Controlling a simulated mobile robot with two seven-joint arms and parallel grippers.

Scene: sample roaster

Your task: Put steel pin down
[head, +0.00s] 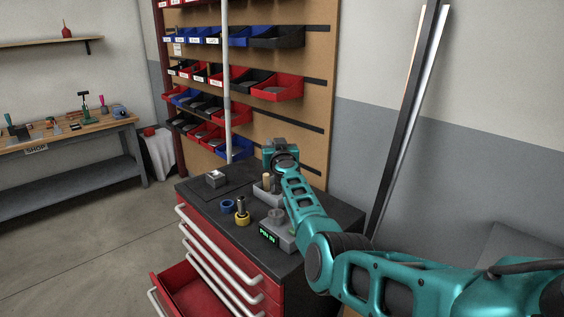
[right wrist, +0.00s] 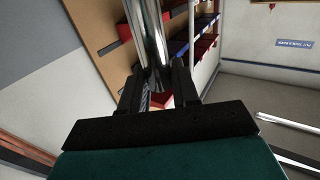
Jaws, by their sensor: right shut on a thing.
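My right gripper (right wrist: 157,76) is shut on the steel pin (right wrist: 150,35), a shiny metal cylinder that runs up out of the right wrist view from between the two dark fingers. In the head view my right arm reaches in from the right over the dark cabinet top (head: 200,199). Its wrist hides the fingers and the pin there. My left gripper is in neither view.
On the cabinet top are a grey block (head: 215,180), a blue ring (head: 227,207), a yellow-based post (head: 242,216) and a device with a green display (head: 269,236). A bin rack (head: 275,87) stands behind. A lower red drawer (head: 190,295) is open.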

